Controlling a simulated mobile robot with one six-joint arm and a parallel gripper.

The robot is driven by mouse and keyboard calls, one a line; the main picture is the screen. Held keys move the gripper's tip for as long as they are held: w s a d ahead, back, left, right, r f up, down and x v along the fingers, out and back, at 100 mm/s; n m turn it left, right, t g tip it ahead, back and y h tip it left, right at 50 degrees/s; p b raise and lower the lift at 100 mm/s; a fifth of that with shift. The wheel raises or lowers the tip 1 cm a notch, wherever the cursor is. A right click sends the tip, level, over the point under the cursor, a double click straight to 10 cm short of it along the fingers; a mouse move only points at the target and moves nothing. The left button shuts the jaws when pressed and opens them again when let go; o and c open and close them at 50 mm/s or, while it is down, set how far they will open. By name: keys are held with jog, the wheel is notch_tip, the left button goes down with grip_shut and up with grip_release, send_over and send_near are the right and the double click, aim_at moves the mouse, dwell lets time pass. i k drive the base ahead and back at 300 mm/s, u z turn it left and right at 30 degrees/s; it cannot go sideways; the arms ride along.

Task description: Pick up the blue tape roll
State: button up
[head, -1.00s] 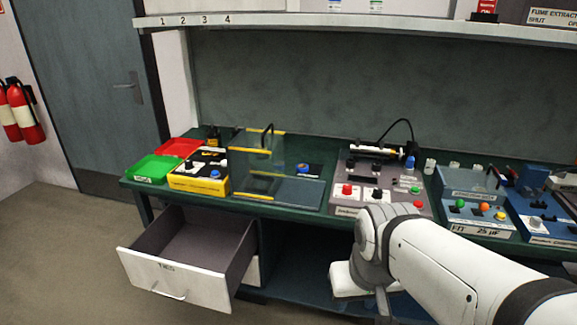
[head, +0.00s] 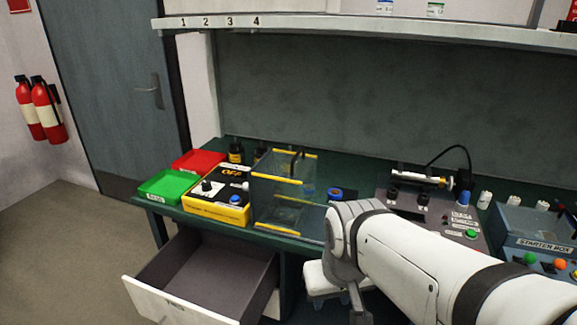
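A small blue ring that looks like the blue tape roll (head: 335,193) lies on the dark green bench, just right of the clear box with yellow edges. My arm's wrist covers the bench just in front of it. My gripper (head: 359,306) hangs low at the bottom of the head view, below the bench's front edge and apart from the roll. Only a dark part of it shows, so I cannot tell whether it is open.
A clear yellow-edged box (head: 283,190) stands left of the roll. Left of it are a yellow-black device (head: 217,209), a green tray (head: 166,186) and a red tray (head: 198,160). A grey instrument panel (head: 470,212) stands to the right. An open drawer (head: 190,302) juts out below.

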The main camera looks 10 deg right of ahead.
aim_at(334, 190)
jog(key=z, duration=0.05)
jog(key=i, duration=1.2)
jog(key=z, duration=0.6)
